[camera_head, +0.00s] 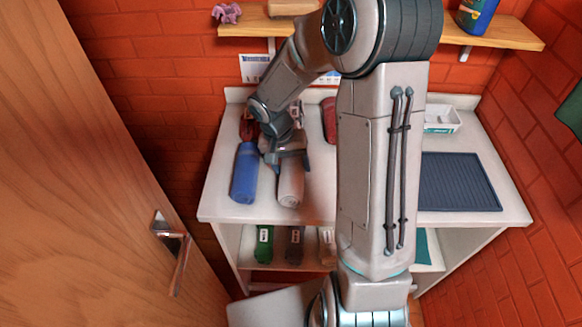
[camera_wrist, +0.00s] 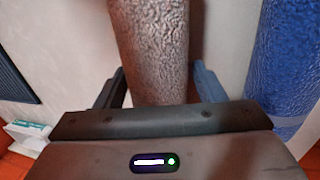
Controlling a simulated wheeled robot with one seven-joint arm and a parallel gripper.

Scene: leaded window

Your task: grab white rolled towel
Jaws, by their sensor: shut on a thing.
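The white rolled towel (camera_head: 290,186) lies on the white counter, looking greyish-pink in the shade. In the wrist view the towel (camera_wrist: 150,45) runs up from between the two fingers. My gripper (camera_head: 288,155) is over the towel's far end and shut on it, with one finger on each side; in the wrist view the gripper (camera_wrist: 160,90) shows both fingers close beside it. The fingertips' contact is partly hidden by the gripper body.
A blue rolled towel (camera_head: 245,172) lies close on the left; it also shows in the wrist view (camera_wrist: 285,60). A wall shelf (camera_head: 505,34) is above. A wooden door (camera_head: 90,170) stands at left.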

